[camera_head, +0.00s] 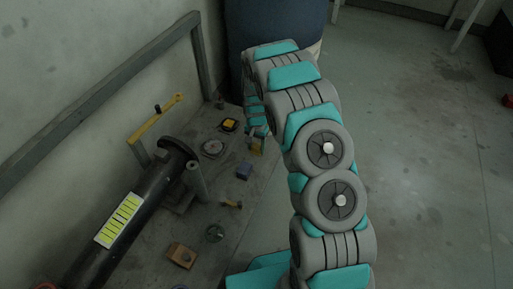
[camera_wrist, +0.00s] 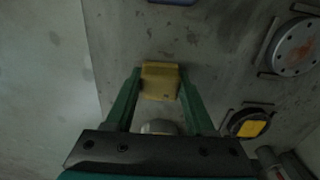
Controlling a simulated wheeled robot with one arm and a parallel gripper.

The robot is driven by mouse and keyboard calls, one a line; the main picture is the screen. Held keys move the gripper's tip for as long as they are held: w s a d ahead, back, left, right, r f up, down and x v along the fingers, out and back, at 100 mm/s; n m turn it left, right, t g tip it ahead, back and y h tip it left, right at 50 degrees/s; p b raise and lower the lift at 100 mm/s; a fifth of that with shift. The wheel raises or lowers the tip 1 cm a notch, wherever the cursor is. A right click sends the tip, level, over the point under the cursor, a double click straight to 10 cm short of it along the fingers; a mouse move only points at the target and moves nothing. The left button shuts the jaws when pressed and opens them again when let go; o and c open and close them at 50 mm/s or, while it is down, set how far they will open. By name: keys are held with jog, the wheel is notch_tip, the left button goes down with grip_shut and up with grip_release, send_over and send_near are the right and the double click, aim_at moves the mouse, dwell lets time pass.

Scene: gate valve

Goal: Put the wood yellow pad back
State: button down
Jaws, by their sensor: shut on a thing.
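The wood yellow pad (camera_wrist: 160,80) is a small yellow block, held between the two green fingertips of my gripper (camera_wrist: 159,85) in the wrist view. The fingers touch its two sides. In the head view, a bit of the yellow pad (camera_head: 255,146) shows under my gripper (camera_head: 257,137), near the right edge of the grey table (camera_head: 225,190). I cannot tell whether the pad touches the table surface.
A black piece with a yellow square (camera_wrist: 248,126) and a round metal flange (camera_wrist: 297,47) lie right of the gripper in the wrist view. The head view shows a blue block (camera_head: 243,170), a wooden block (camera_head: 182,255) and a large dark pipe (camera_head: 112,223). A dark barrel (camera_head: 270,22) stands behind.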

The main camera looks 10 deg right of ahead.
aim_at(256, 146)
jog(key=shift+f, duration=0.25)
jog(key=shift+c, duration=1.2)
grip_release()
jog(key=s+d+r+n+p, duration=0.1)
jog(key=s+r, duration=0.2)
jog(key=r, duration=0.8)
jog(key=s+r, duration=0.4)
jog(key=r, duration=0.6)
jog(key=s+r+n, duration=0.2)
jog(key=s+r, duration=0.2)
jog(key=s, duration=0.8)
jog(key=s+r+n+g, duration=0.1)
jog(key=s+r, duration=0.4)
jog(key=s, duration=0.7)
jog(key=s+r+n, duration=0.3)
jog(key=s+r, duration=0.2)
jog(key=s, duration=0.7)
jog(key=shift+s+a+r+g, duration=0.15)
jog(key=shift+s+a+g, duration=0.1)
jog(key=shift+a+g, duration=0.2)
